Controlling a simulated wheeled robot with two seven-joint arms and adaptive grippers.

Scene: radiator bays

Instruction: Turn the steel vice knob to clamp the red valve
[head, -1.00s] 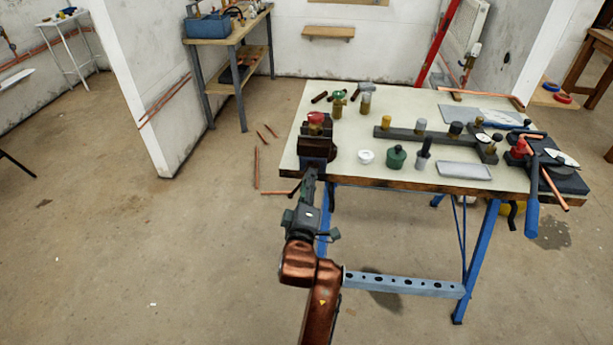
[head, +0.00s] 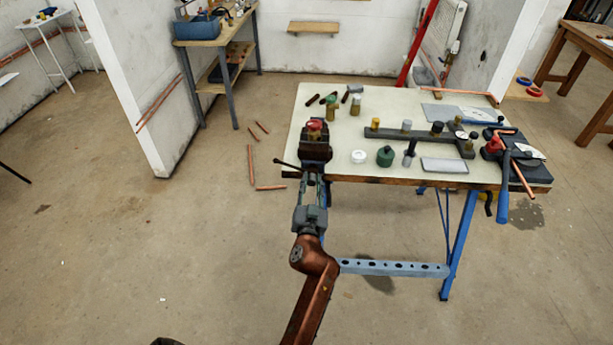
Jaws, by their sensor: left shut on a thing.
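The vice (head: 316,152) is dark and stands at the front left edge of the workbench. The red valve (head: 315,127) sits upright at the top of the vice, between its jaws as far as I can tell. My left gripper (head: 313,180) reaches the front of the vice from below and is shut on the steel vice knob, which the fingers mostly hide. A thin dark bar (head: 287,165) sticks out to the left from the vice front. My right gripper is not in view.
The workbench top (head: 375,101) holds a dark manifold bar (head: 385,133), a white cap (head: 358,156), a green-topped valve (head: 331,107) and a dark green pot (head: 384,156). Copper pipes (head: 251,168) lie on the open floor at left.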

